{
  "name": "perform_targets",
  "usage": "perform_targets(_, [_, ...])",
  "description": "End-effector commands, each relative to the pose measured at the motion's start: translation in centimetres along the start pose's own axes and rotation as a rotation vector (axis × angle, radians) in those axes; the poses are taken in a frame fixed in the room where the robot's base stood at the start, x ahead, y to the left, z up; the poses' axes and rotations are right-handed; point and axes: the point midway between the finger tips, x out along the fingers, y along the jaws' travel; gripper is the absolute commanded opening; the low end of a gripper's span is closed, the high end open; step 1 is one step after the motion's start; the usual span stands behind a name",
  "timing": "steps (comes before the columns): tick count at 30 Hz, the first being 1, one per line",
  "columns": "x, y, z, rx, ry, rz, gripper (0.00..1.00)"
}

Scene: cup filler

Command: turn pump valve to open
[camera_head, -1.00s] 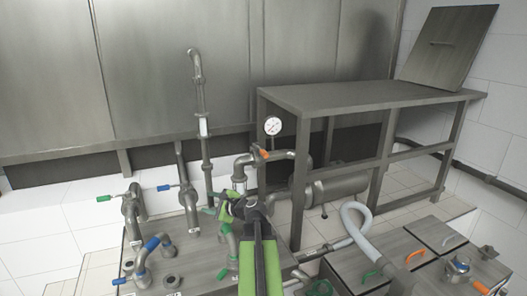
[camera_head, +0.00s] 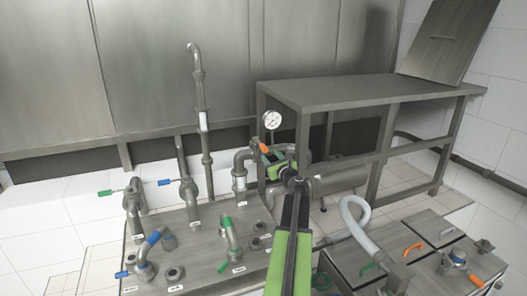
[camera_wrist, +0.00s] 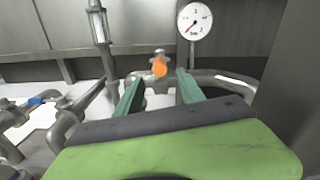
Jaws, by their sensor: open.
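The pump valve has an orange handle (camera_head: 264,150) on the grey pipe below the round pressure gauge (camera_head: 271,120). In the wrist view the orange handle (camera_wrist: 160,67) sits upright in the gap between the fingertips, with the gauge (camera_wrist: 195,20) above and to the right. My gripper (camera_wrist: 157,85) is open, its two green fingers on either side of the handle. I cannot tell whether they touch it. In the head view my gripper (camera_head: 274,157) is right at the valve, and my arm hides part of the pipe.
A steel table (camera_head: 370,93) stands behind right, with a tank beneath it. Pipes with green (camera_head: 104,193) and blue (camera_head: 165,183) handles stand at left.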

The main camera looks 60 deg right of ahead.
Motion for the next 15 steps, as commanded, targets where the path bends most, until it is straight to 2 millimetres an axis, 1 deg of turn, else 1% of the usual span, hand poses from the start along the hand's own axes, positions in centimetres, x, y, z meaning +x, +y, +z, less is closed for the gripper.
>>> perform_targets(1, [1.8, -0.1, 0.0, 0.000, 0.000, 0.003, 0.46])
perform_targets(6, [5.4, 0.0, 0.0, 0.000, 0.000, 0.002, 0.46])
perform_targets(10, [7.1, 0.0, 0.0, 0.000, 0.001, 0.001, 0.46])
perform_targets(15, [7.9, 0.1, 0.0, -0.001, 0.001, 0.001, 0.46])
